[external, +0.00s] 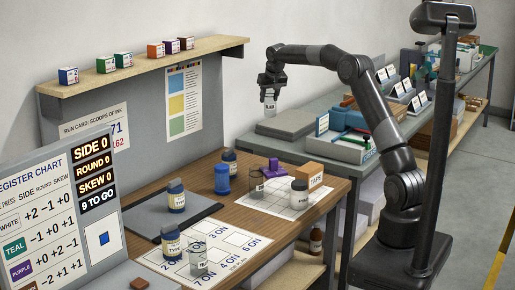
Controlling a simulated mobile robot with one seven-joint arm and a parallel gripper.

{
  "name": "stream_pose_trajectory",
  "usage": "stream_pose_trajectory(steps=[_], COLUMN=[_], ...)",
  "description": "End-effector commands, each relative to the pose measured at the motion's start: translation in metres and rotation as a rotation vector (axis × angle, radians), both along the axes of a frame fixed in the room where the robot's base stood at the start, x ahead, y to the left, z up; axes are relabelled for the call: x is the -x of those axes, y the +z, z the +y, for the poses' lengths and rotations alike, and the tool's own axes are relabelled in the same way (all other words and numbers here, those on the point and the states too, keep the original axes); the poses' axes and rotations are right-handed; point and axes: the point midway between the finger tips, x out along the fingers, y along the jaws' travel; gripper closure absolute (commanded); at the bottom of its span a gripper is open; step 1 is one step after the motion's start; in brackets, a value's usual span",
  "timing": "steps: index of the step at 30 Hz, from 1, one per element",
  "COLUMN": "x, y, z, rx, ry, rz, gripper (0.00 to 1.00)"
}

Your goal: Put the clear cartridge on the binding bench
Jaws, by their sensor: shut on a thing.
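My gripper (269,88) is shut on a small clear cartridge (270,104) with a pale label. It holds the cartridge upright in the air, in front of the white wall. In the picture it hangs above a flat grey slab (292,124) on a grey-topped bench (262,146) behind the wooden table. A gap shows between the cartridge and the slab. No sign reading "binding bench" is legible, so I cannot tell for sure which surface bears that name.
The wooden table (205,172) holds dark jars, a blue container (222,179), a clear cup (256,184), a white-bodied jar (299,194) and a tape box (310,176). A tray of tools (338,148) stands right of the slab. A shelf (150,68) carries several small boxes.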

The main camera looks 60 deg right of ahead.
Motion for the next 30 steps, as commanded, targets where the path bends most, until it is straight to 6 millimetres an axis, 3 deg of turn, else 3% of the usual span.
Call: stream_pose_trajectory(steps=[1, 6, 15, 24, 30], x=[0.007, 0.026, 0.053, 0.052, 0.051], y=[-0.002, -0.004, -0.007, -0.054, -0.064], z=[-0.030, -0.095, -0.159, -0.156, -0.156], rx=[-0.002, -0.006, -0.011, -0.011, -0.010], ry=[-0.040, -0.129, -0.217, -0.213, -0.212], rz=[-0.002, -0.005, -0.007, -0.004, -0.007], gripper=[0.95, 0.95, 0.95, 0.95, 0.95])
